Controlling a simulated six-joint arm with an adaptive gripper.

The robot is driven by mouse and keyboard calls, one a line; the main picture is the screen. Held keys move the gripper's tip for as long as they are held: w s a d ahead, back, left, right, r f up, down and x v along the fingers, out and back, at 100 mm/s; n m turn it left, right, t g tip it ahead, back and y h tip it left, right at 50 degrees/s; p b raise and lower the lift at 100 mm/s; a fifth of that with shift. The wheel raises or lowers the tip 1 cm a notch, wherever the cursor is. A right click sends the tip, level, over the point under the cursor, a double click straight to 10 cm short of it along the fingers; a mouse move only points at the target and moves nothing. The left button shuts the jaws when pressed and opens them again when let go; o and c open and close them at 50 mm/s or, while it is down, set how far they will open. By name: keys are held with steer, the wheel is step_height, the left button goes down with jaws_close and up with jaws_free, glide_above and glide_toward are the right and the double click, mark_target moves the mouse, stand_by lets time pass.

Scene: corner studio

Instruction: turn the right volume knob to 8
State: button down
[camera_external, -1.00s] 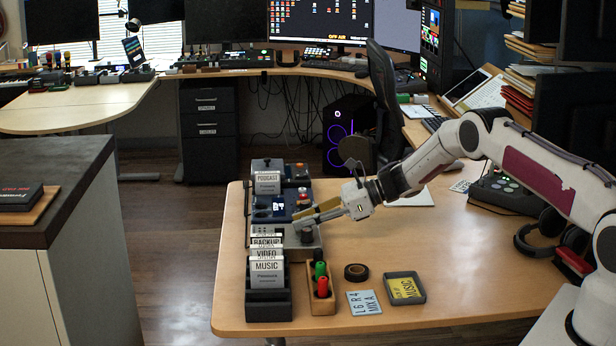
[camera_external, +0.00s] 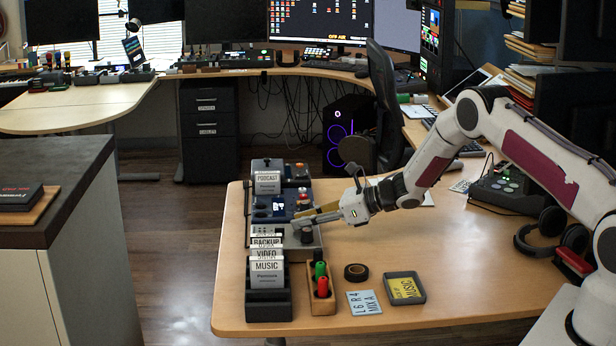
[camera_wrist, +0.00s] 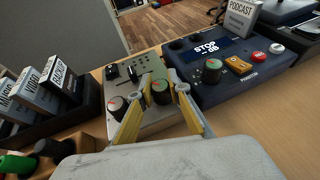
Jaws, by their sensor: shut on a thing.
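The grey mixer box (camera_wrist: 141,76) in the wrist view has two dark knobs with coloured caps. The right volume knob (camera_wrist: 160,91) stands between the two yellow-padded fingers of my gripper (camera_wrist: 156,108), which is shut on it. The left knob (camera_wrist: 117,106) is just outside the left finger. The knob's pointer and the number it stands at are too small to read. In the external view, my gripper (camera_external: 308,215) reaches in from the right over the mixer (camera_external: 284,238) and hides part of it.
A blue device (camera_wrist: 215,78) with a STOP display, knob and buttons adjoins the mixer. A card holder (camera_external: 268,307) with labelled cards and a wooden marker box (camera_external: 321,296) stand in front. A tape roll (camera_external: 356,271), a MIX A card (camera_external: 363,302) and a tray (camera_external: 420,288) lie nearby.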

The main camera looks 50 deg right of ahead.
steer(key=shift+m+t+h, duration=0.7)
steer(key=shift+m+h, duration=1.6)
steer(key=shift+h, duration=0.3)
steer(key=c, duration=1.9)
jaws_free()
steer(key=shift+n+g+y, duration=0.6)
steer(key=shift+n+y, duration=1.5)
steer(key=shift+y, duration=0.3)
steer(key=shift+n+g+y, duration=1)
steer(key=shift+n+y, duration=0.6)
steer(key=shift+n, duration=0.1)
